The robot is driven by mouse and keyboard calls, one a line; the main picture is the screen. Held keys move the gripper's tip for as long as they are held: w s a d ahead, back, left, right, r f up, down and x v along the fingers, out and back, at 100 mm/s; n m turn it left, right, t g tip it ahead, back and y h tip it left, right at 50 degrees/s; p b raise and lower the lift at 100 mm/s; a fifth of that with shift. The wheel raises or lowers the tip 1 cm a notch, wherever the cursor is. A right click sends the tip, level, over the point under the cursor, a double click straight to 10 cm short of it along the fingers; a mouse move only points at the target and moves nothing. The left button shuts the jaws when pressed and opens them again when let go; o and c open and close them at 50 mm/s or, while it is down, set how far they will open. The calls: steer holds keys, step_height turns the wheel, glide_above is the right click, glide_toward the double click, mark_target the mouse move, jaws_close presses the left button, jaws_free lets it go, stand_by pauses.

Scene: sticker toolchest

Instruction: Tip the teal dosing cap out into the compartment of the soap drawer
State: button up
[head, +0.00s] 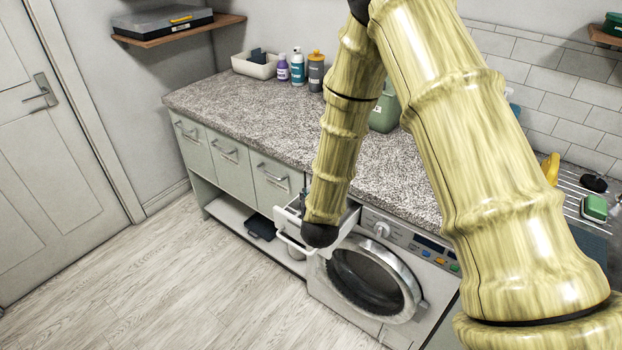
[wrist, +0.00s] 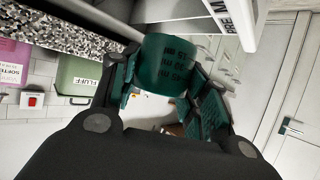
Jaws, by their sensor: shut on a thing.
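The teal dosing cap (wrist: 168,62), with dark ml markings on its side, is between the fingers of my gripper (wrist: 163,88) in the wrist view. My gripper is shut on it. The white soap drawer (wrist: 190,12) shows just beyond the cap at the top, with part of a dark label on its wall. In the head view the soap drawer (head: 288,218) is pulled out of the washing machine (head: 372,280). My arm hides much of the drawer, and the gripper and cap are not clear there. I cannot tell what is in the cap.
The speckled worktop (head: 240,115) runs above the machine. A green bin (head: 384,114) stands on it behind my arm. Bottles (head: 316,72) and a pale tray (head: 255,65) stand at its far end. Drawers with handles (head: 230,165) lie left of the machine. The floor in front is clear.

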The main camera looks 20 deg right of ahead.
steer(key=w+d+f+m+t+y+b, duration=0.1)
steer(key=w+f+m+y+b, duration=0.4)
steer(key=m+b, duration=0.5)
steer(key=t+y+b, duration=0.1)
steer(key=b, duration=0.3)
steer(key=shift+d+b, duration=0.2)
steer(key=shift+b, duration=0.2)
stand_by(1.1)
steer(key=m+b, duration=0.1)
steer(key=b, duration=0.2)
steer(key=m+t+y+b, duration=0.1)
steer(key=b, duration=0.2)
steer(key=shift+d+r+m+y, duration=0.2)
steer(key=shift+d+m+y, duration=0.1)
steer(key=shift+m, duration=0.1)
steer(key=m+t+b, duration=0.1)
steer(key=b, duration=0.4)
steer(key=d+m+b, duration=0.1)
steer(key=m+b, duration=0.1)
steer(key=b, duration=0.2)
steer(key=shift+s+t+y+b, duration=0.15)
steer(key=shift+t+y+b, duration=0.2)
steer(key=shift+t+y, duration=0.05)
steer(key=shift+r+m+b, duration=0.2)
steer(key=shift+m+b, duration=0.2)
steer(key=shift+r+p, duration=0.2)
steer(key=shift+p, duration=0.25)
stand_by(0.5)
